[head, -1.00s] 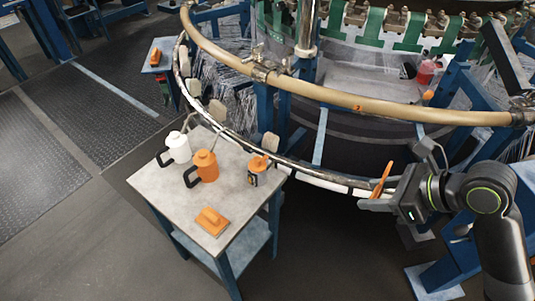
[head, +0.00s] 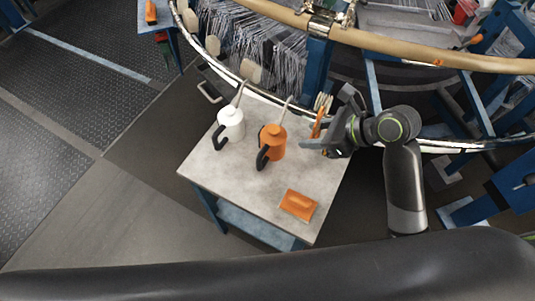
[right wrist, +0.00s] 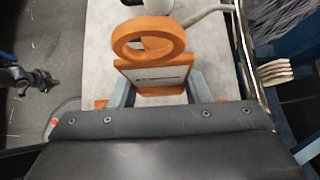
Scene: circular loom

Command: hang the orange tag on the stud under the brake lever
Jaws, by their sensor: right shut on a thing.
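My right gripper (head: 318,145) is shut on the orange tag (head: 318,122), above the right side of the small table. In the right wrist view the tag (right wrist: 157,78) shows a flat plate with a pale label and a large ring at its upper end. The plate sits between the two fingers (right wrist: 160,95). I cannot make out the brake lever or its stud for certain in these frames.
Light brush-like sticks (head: 322,102) show behind my gripper. The brass-coloured loom ring (head: 420,55) curves behind. The floor at left is clear.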

